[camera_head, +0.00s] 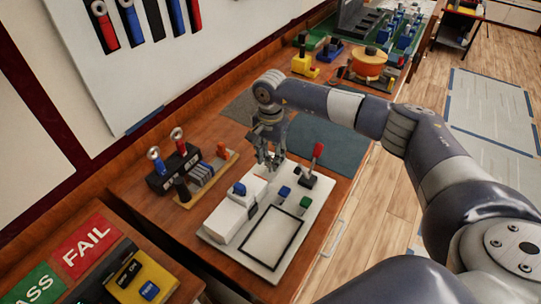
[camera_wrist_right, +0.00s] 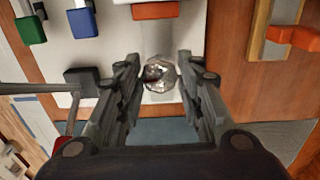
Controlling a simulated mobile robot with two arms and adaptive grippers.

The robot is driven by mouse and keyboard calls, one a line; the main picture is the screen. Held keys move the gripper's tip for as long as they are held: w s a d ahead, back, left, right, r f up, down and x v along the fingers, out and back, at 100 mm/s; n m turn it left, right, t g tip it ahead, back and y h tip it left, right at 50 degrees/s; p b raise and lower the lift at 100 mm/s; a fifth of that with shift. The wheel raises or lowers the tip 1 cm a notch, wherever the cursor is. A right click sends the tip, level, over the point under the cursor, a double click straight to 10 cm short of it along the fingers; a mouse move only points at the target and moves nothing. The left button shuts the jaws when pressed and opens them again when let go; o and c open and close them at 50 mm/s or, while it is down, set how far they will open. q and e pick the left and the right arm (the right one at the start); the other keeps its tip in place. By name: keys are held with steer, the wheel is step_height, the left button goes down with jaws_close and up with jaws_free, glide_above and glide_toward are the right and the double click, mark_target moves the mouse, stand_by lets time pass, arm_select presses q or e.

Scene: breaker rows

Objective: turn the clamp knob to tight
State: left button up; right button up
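A round, shiny, faceted knob (camera_wrist_right: 160,75), which looks like the clamp knob, sits on the white panel in the right wrist view. My right gripper (camera_wrist_right: 158,85) is open, with one finger on each side of the knob; I cannot tell whether either touches it. In the head view my right gripper (camera_head: 270,160) points down at the back edge of the white panel (camera_head: 222,238) and hides the knob. I see no tight marking on it. My left gripper is not in view.
The panel carries a blue switch (camera_head: 284,192), a green switch (camera_head: 305,202), a red-handled lever (camera_head: 317,152) and a white box (camera_head: 228,221). A black block with levers (camera_head: 170,172) and an orange clamp piece (camera_head: 222,151) stand to the left. A grey mat (camera_head: 328,145) lies behind.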

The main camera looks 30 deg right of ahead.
steer(key=c, duration=0.3)
steer(key=shift+c, duration=0.2)
